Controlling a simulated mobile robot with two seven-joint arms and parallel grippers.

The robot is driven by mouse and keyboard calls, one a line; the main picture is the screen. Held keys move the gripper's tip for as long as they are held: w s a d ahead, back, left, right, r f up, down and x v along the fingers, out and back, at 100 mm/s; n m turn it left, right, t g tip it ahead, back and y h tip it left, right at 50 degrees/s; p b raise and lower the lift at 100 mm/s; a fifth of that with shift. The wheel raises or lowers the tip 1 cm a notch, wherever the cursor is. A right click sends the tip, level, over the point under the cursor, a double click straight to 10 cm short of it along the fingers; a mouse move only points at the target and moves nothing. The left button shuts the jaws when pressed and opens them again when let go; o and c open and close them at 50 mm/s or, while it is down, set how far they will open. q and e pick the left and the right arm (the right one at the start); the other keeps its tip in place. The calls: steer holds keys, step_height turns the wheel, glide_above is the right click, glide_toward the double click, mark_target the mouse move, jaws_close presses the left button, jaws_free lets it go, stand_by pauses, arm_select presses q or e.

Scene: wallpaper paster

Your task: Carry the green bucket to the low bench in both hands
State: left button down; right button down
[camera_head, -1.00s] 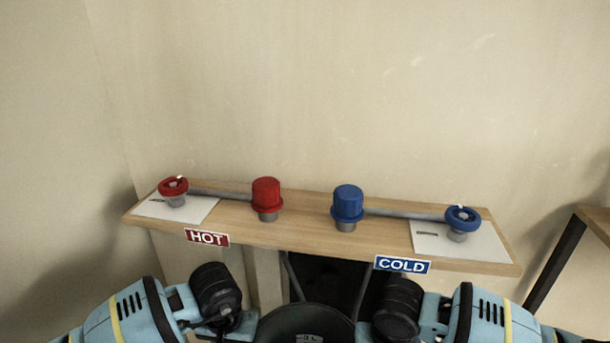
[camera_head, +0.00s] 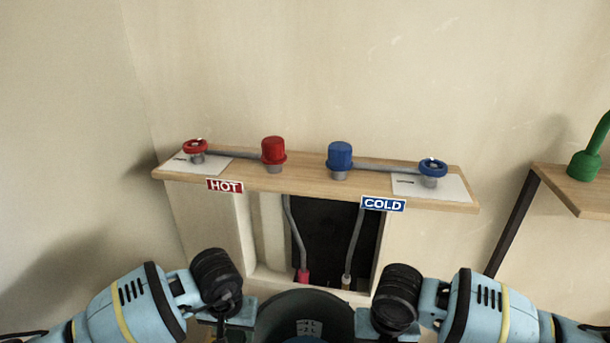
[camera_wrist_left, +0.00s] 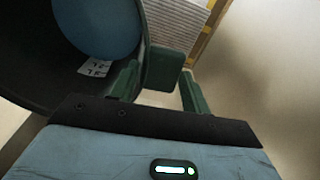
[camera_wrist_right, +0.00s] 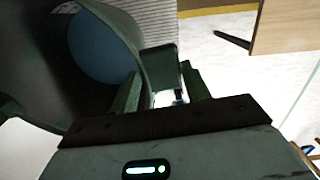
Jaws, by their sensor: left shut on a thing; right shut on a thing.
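The dark green bucket (camera_head: 283,312) is at the bottom middle of the head view, cut off by the edge, with a pale marked label on its inner wall. A round blue surface, perhaps water, shows inside it in both wrist views. My left gripper (camera_wrist_left: 160,85) is shut on a tab at the bucket's rim. My right gripper (camera_wrist_right: 168,85) is shut on a matching tab on the opposite side. I cannot tell whether the bucket's base touches anything. I cannot identify the low bench for sure in these views.
A wooden shelf (camera_head: 310,182) with red and blue knobs, HOT and COLD signs, stands ahead over a recess with two hoses. A wooden table (camera_head: 560,185) with a green object (camera_head: 588,160) is at right. Bare walls lie behind.

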arm_select(q)
steer(key=shift+s+a+r, duration=0.1)
steer(key=shift+s+r, duration=0.05)
steer(key=shift+s, duration=0.15)
arm_select(e)
steer(key=shift+s+d+r, duration=0.1)
steer(key=shift+s, duration=0.2)
arm_select(q)
steer(key=shift+w, duration=0.15)
arm_select(e)
steer(key=shift+w, duration=0.1)
